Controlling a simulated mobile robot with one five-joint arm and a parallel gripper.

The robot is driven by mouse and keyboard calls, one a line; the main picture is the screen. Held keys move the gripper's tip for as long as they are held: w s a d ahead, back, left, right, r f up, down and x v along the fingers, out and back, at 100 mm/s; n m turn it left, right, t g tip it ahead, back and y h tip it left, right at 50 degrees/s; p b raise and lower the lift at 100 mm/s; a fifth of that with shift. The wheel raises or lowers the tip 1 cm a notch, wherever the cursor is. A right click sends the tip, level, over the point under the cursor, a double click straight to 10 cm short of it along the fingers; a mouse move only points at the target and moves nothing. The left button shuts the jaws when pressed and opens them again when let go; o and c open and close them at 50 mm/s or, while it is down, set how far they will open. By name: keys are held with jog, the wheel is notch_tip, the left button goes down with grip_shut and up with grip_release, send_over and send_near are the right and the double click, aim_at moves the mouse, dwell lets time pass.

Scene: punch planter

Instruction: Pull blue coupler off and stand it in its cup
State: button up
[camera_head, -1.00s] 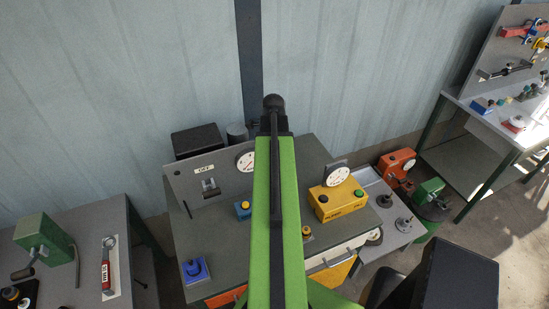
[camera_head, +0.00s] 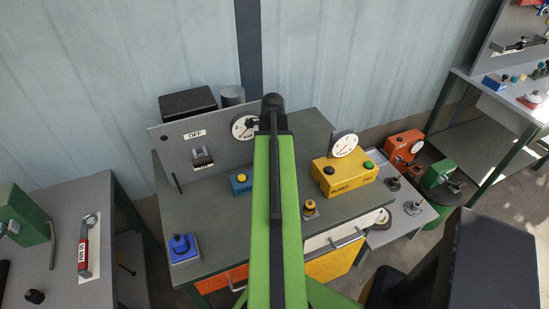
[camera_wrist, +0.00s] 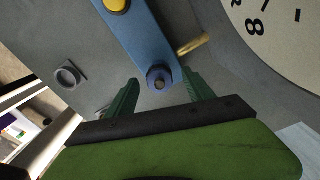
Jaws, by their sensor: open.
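In the wrist view a dark-blue ring-shaped fitting (camera_wrist: 160,78), which looks like the blue coupler, sits at the near end of a blue box (camera_wrist: 145,42). My gripper (camera_wrist: 160,80) is open, with one green finger on each side of this fitting. I cannot tell whether the fingers touch it. In the head view the blue box (camera_head: 240,183) with a yellow button shows partly behind my green arm, which hides the fitting and the gripper. A blue block with a raised round part (camera_head: 181,246) stands at the bench's front left. I cannot tell which thing is the cup.
A yellow box (camera_head: 344,178) with a gauge (camera_head: 344,144) stands to the right on the grey bench (camera_head: 215,227). An upright panel (camera_head: 180,163) with an OFF switch stands behind. A brass rod (camera_wrist: 193,44) lies close to the right finger.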

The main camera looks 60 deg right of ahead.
jog(key=shift+f, duration=0.1)
grip_shut()
dwell(0.8)
